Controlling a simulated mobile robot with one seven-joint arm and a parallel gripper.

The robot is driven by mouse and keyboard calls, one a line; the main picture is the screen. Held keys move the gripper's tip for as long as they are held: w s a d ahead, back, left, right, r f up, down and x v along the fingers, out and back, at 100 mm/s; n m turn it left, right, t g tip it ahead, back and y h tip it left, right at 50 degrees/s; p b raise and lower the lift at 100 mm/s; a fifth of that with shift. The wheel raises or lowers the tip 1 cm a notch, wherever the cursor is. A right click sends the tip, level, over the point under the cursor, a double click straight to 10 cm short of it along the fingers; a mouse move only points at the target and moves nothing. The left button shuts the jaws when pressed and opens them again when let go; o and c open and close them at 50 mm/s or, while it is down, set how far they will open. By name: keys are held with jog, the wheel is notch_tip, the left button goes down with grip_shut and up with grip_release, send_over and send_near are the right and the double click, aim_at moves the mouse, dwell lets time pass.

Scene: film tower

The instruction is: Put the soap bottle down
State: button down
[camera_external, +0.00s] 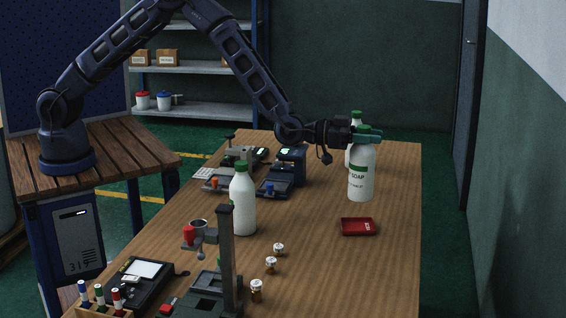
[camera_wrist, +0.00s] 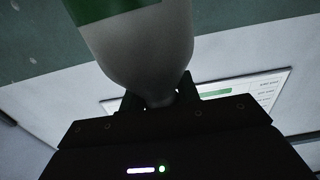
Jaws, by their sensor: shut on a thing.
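The soap bottle (camera_external: 361,181) is white with a green cap and dark lettering. It is upright near the right edge of the wooden table (camera_external: 390,270). My gripper (camera_external: 366,136) is shut on it at the neck, just under the cap. In the wrist view the bottle (camera_wrist: 140,50) fills the upper middle and narrows into the jaws (camera_wrist: 160,100). I cannot tell whether its base touches the table or is a little above it. A second green-capped white bottle (camera_external: 356,118) stands behind it, partly hidden by my gripper and the held bottle.
A red tray (camera_external: 358,227) lies in front of the held bottle. Another white bottle (camera_external: 242,206) stands mid-table. Several small jars (camera_external: 271,265) stand near the front. Devices (camera_external: 290,165) crowd the table's left side. The right front table area is clear.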

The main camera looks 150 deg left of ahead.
aim_at(369, 168)
jog(key=shift+f, duration=4.5)
jog(key=c, duration=1)
grip_release()
jog(key=shift+s+d, duration=0.2)
jog(key=shift+d, duration=0.05)
jog(key=v, duration=1.1)
jog(key=shift+s+d, duration=0.1)
jog(key=shift+s, duration=0.05)
